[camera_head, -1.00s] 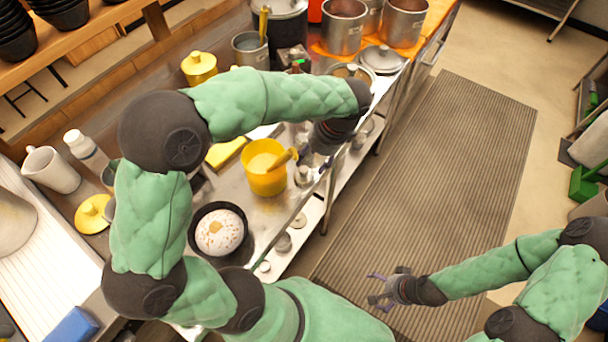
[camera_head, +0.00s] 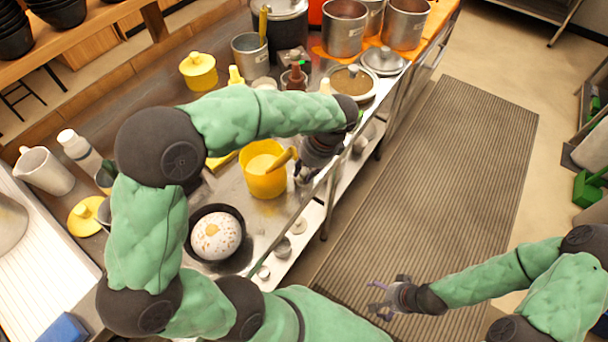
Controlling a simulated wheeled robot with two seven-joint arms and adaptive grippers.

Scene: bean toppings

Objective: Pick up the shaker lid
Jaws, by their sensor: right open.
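I cannot single out the shaker lid with certainty. A yellow lid with a knob (camera_head: 84,216) lies on the counter at the left, clear of both grippers. My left gripper (camera_head: 303,176) points down over the counter's front edge, just right of the yellow tub (camera_head: 263,178) with a wooden-looking handle in it. Its fingers are small and dark, and I cannot tell their opening or whether they touch anything. My forearm hides part of the counter behind it. My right gripper (camera_head: 377,298) is open and empty over the floor mat, far from the counter items.
A black bowl (camera_head: 190,238) holding a white speckled round food stands at the front. A yellow lidded pot (camera_head: 199,72), metal pots (camera_head: 345,30) and a round pan (camera_head: 350,84) stand further back. A white bottle (camera_head: 78,148) and pitcher (camera_head: 45,172) stand left. The ribbed mat (camera_head: 440,180) is clear.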

